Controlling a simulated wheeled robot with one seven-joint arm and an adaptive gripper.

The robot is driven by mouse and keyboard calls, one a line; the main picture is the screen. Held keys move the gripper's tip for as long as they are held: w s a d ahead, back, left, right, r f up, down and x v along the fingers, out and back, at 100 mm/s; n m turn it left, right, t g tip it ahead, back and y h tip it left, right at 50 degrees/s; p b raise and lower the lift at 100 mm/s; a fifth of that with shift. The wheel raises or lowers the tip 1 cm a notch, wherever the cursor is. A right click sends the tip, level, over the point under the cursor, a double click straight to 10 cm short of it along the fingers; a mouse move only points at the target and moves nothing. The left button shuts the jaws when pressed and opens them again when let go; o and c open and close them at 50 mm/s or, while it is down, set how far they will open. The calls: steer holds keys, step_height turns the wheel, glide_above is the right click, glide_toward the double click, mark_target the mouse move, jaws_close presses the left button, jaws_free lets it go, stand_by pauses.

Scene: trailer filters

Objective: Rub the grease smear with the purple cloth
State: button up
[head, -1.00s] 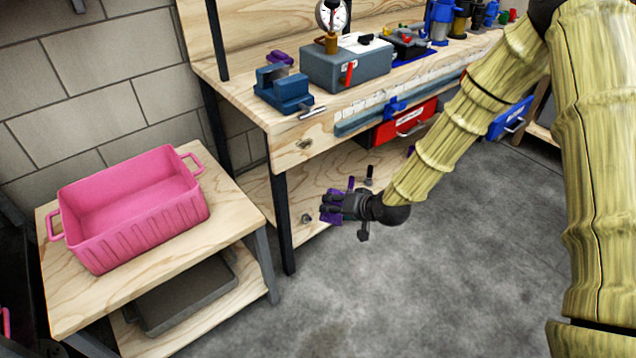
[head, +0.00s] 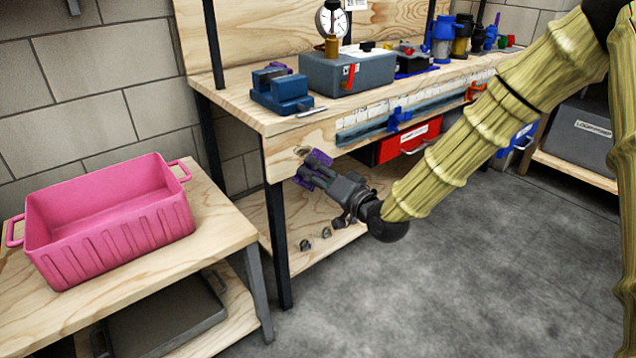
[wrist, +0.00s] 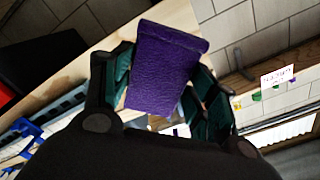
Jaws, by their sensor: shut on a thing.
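The purple cloth (head: 321,156) is held between the fingers of my gripper (head: 311,171), which is shut on it. In the wrist view the cloth (wrist: 165,68) is a flat purple piece standing out between the two dark green finger pads. A brownish grease smear (head: 301,150) shows on the front board of the wooden workbench (head: 285,162). In the head view the cloth and fingertips are just below and right of the smear. I cannot tell whether the cloth touches the board.
A blue vise (head: 281,92) and a grey box (head: 348,76) stand on the bench top. A blue clamp (head: 398,120) and rail are along its front edge, above a red drawer (head: 405,142). A pink bin (head: 115,222) stands on the left table. Small dark parts (head: 326,232) lie on the lower shelf.

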mark_target(291, 155)
steer(key=b+x, duration=0.1)
steer(key=x, duration=0.5)
stand_by(0.4)
steer(key=shift+x, duration=0.95)
stand_by(0.9)
steer(key=shift+w+d+p, duration=0.35)
steer(key=shift+w+d, duration=0.2)
steer(key=shift+d, duration=0.25)
steer(key=shift+w+d+p, duration=0.35)
steer(key=shift+w+d, duration=0.15)
steer(key=shift+d, duration=0.25)
steer(key=w+d, duration=0.1)
steer(key=w+d+p, duration=0.1)
steer(key=d, duration=0.1)
steer(key=shift+w+r, duration=0.1)
steer(key=shift+w, duration=0.05)
steer(key=shift+a+p, duration=0.1)
steer(key=shift+p, duration=0.2)
steer(key=shift+s+a+p, duration=0.2)
steer(key=shift+s+a, duration=0.55)
steer(key=shift+a, duration=0.3)
steer(key=shift+s+a+p, duration=0.25)
steer(key=shift+s+a, duration=0.45)
steer(key=shift+a, duration=0.3)
steer(key=shift+s+a+p, duration=0.2)
steer(key=shift+s+a, duration=0.55)
steer(key=shift+a, duration=0.3)
